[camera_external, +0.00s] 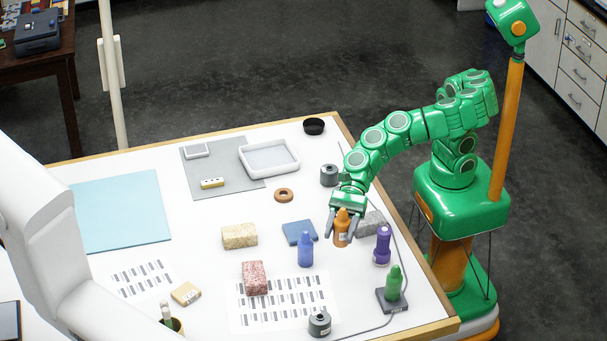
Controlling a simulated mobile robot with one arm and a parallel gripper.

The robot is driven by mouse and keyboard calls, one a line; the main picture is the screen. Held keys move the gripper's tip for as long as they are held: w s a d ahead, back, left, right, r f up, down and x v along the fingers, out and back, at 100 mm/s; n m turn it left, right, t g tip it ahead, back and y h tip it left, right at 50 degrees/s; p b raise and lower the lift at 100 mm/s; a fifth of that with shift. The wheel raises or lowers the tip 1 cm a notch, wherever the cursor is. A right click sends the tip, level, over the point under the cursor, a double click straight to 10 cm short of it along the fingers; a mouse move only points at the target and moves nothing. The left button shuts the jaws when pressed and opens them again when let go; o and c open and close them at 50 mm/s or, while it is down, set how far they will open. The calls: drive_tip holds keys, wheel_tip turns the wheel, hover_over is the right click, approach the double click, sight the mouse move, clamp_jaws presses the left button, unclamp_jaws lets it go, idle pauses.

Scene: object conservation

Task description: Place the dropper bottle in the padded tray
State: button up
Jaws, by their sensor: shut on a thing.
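My gripper (343,225) reaches down over the right part of the white table and is shut on an orange-brown bottle (341,229) with a pointed orange cap, seemingly the dropper bottle. The bottle is upright between the two grey fingers; I cannot tell whether its base touches the table. A white-rimmed tray (296,169) with a pale grey inside, seemingly the padded tray, lies at the back of the table, left of and beyond my gripper. It looks empty.
A blue bottle (306,250), a purple flashlight-like item (382,246) and a green bottle (394,285) on a dark base stand near my gripper. A grey block (371,223) is just behind it. A brown ring (284,195) and dark cylinder (329,175) lie near the tray.

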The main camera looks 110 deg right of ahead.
drive_tip(key=w+d+m+t+h, duration=0.2)
drive_tip(key=w+d+m+h, duration=0.15)
drive_tip(key=d, duration=0.65)
drive_tip(key=w+d+r+m+t+h, duration=0.15)
drive_tip(key=d+m+h, duration=0.35)
drive_tip(key=d, duration=0.5)
drive_tip(key=w+d+m+t+h, duration=0.25)
drive_tip(key=d+m+h, duration=0.2)
drive_tip(key=d, duration=0.55)
drive_tip(key=s+d+m+g+h, duration=0.55)
drive_tip(key=s+d, duration=0.25)
drive_tip(key=d, duration=0.5)
drive_tip(key=s+d+m+g+h, duration=0.4)
drive_tip(key=s+d+m+h, duration=0.3)
drive_tip(key=d, duration=0.5)
drive_tip(key=y, duration=0.2)
hover_over(267, 158)
drive_tip(key=shift+w+d+f, duration=0.1)
drive_tip(key=shift+d+f, duration=0.05)
drive_tip(key=shift+f, duration=6.15)
